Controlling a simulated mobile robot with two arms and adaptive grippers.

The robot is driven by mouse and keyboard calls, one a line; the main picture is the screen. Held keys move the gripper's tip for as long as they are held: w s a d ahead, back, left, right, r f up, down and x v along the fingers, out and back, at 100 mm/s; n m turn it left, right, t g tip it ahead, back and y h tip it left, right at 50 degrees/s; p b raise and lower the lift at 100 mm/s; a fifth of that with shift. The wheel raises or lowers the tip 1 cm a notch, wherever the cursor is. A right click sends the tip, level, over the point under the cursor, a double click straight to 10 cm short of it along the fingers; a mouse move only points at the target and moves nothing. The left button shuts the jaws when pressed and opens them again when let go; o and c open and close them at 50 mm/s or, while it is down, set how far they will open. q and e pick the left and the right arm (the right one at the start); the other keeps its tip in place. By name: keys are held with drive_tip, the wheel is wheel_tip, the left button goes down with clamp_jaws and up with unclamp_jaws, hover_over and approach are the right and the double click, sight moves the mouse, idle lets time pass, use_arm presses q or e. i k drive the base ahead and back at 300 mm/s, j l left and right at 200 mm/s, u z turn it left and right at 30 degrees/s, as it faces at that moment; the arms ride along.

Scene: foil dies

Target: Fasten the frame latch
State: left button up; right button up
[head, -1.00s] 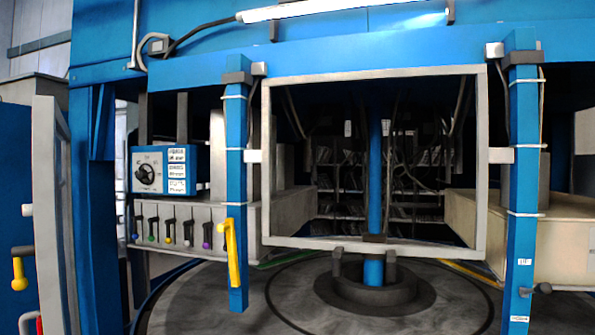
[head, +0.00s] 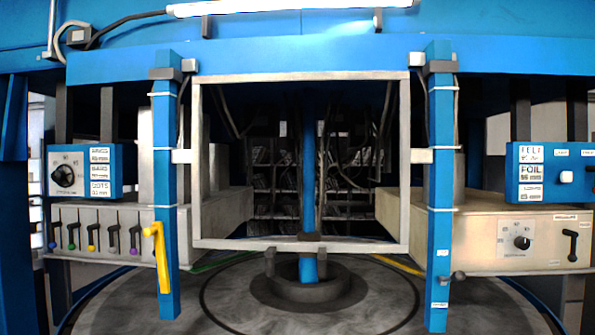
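A grey rectangular frame (head: 405,165) stands upright between two blue posts. The left post (head: 166,200) carries a yellow handle (head: 160,258) that hangs down, with its top bent to the left. The right post (head: 439,200) carries a small grey knob-like fitting (head: 452,278) low down. I cannot tell which of these parts is the frame latch, or whether the frame is fastened. Small grey brackets join the frame's sides to the posts. Neither of my grippers is in view.
A round grey turntable floor (head: 230,300) lies below the frame. At left is a blue dial box (head: 85,172) above several coloured-tip levers (head: 93,238). At right are a blue labelled box (head: 545,172) and a beige panel (head: 480,240) with a dial and a black handle.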

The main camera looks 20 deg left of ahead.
sight(156, 229)
drive_tip(key=u, duration=1.25)
drive_tip(key=j+z, duration=0.15)
drive_tip(key=j, duration=0.25)
drive_tip(key=k+j+z, duration=0.15)
drive_tip(key=j, duration=0.3)
drive_tip(key=j+z, duration=0.15)
drive_tip(key=j, duration=0.25)
drive_tip(key=k+j+z, duration=0.15)
drive_tip(key=j, duration=0.25)
drive_tip(key=i+j+z, duration=0.35)
drive_tip(key=j, duration=0.55)
drive_tip(key=i+j+z, duration=0.1)
drive_tip(key=j+z, duration=0.3)
drive_tip(key=j, duration=0.5)
drive_tip(key=j+z, duration=0.35)
drive_tip(key=j, duration=0.6)
